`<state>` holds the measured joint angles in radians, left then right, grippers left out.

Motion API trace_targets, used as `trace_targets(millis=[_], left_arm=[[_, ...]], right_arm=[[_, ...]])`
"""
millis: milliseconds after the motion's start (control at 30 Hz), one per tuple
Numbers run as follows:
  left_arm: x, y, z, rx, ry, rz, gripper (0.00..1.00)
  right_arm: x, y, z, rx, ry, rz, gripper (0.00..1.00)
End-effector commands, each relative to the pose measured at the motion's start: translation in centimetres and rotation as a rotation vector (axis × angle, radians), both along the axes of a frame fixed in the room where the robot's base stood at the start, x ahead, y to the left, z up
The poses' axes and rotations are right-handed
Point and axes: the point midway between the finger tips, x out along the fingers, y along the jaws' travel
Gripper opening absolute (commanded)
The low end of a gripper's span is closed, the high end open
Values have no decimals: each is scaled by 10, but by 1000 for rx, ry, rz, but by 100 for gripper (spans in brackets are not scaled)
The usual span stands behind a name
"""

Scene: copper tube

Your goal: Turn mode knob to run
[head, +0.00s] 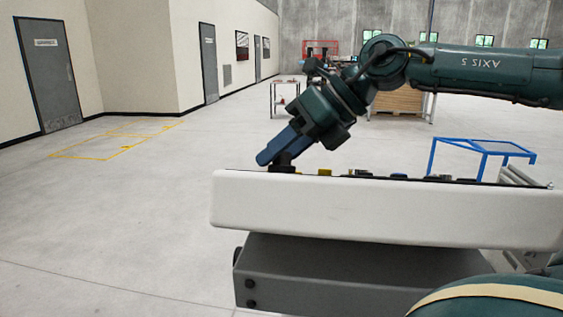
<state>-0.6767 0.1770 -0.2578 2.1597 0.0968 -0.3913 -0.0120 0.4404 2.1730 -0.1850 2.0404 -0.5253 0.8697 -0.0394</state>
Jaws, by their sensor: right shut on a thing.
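A white control panel box (380,212) stands in front of me, its top face seen almost edge-on. A dark knob (284,164) sits at the left end of its top. My right gripper (270,158) comes down from the upper right, tilted, with its blue fingers shut on the knob. The fingers hide part of the knob, and its pointer and markings cannot be read. My left gripper is not in view.
A yellow control (324,172) and several dark controls (440,178) line the panel top to the right. A grey support (320,272) carries the panel. A blue frame (482,147) stands behind it at right. The floor at left is clear.

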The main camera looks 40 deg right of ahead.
Motion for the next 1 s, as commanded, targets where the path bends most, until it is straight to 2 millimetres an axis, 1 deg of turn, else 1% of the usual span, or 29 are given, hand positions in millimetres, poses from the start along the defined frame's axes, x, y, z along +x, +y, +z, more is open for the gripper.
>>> trace_targets(millis=[33, 200, 500, 733, 1000], left_arm=[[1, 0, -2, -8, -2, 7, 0], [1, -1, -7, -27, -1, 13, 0], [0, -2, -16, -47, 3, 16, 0], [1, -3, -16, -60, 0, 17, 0], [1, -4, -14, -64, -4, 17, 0]], right_arm=[[0, 0, -3, -21, 16, -39, 15], [0, -1, -3, -58, 62, -175, 15], [0, -1, -2, -101, 124, -349, 15], [0, -1, -1, -116, 148, -417, 15], [0, -1, 0, -120, 156, -438, 15]])
